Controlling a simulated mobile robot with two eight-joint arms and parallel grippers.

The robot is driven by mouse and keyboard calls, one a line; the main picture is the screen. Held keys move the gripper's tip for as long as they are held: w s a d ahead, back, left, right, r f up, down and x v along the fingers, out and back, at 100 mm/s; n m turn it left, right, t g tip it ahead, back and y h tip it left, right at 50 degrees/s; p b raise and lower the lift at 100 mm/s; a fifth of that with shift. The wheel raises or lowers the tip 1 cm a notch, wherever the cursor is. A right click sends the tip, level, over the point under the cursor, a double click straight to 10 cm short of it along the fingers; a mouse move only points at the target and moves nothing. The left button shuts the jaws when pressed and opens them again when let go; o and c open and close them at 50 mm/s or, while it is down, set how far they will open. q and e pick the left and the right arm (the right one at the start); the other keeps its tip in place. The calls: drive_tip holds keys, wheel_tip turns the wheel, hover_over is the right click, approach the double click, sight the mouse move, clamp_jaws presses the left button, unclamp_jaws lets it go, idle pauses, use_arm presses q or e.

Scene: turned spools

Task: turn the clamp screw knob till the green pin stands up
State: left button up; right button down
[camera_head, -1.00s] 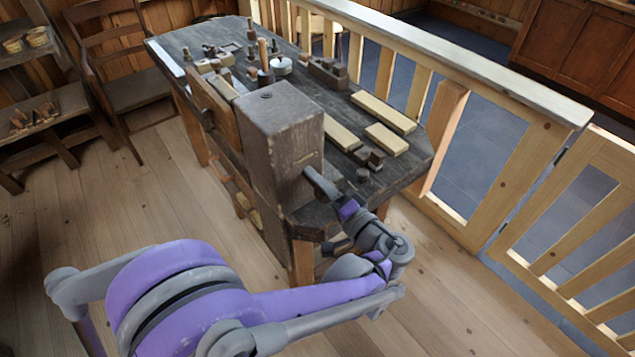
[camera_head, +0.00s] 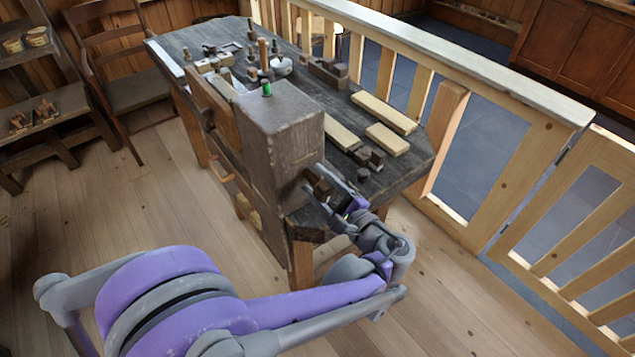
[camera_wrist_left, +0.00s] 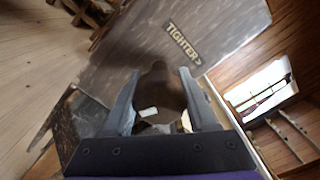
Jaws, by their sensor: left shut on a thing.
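A large grey-brown clamp block (camera_head: 283,130) stands at the near end of the workbench. A green pin (camera_head: 266,88) stands up from its top face. The dark brown clamp screw knob (camera_head: 322,187) is on the block's right side, partly covered by my gripper. My left gripper (camera_head: 328,183) is shut on the knob. In the left wrist view, its fingers (camera_wrist_left: 160,78) lie either side of the dark knob (camera_wrist_left: 160,92), and the block face (camera_wrist_left: 140,40) carries the word TIGHTER with an arrow. My right gripper is not in view.
The workbench (camera_head: 410,165) holds pale boards (camera_head: 384,112), a wooden plane (camera_head: 328,72), small brown blocks (camera_head: 368,158) and several small tools. A wooden railing (camera_head: 450,65) runs close behind it. A chair (camera_head: 130,90) and shelves (camera_head: 45,100) stand at left. The floor in front is clear.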

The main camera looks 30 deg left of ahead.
use_arm(q)
drive_tip(key=shift+f+m, duration=0.15)
drive_tip(key=shift+m, duration=1.35)
drive_tip(key=o, duration=1.4)
drive_tip(key=shift+d, duration=0.1)
drive_tip(key=shift+c, duration=0.2)
drive_tip(key=v, duration=1.1)
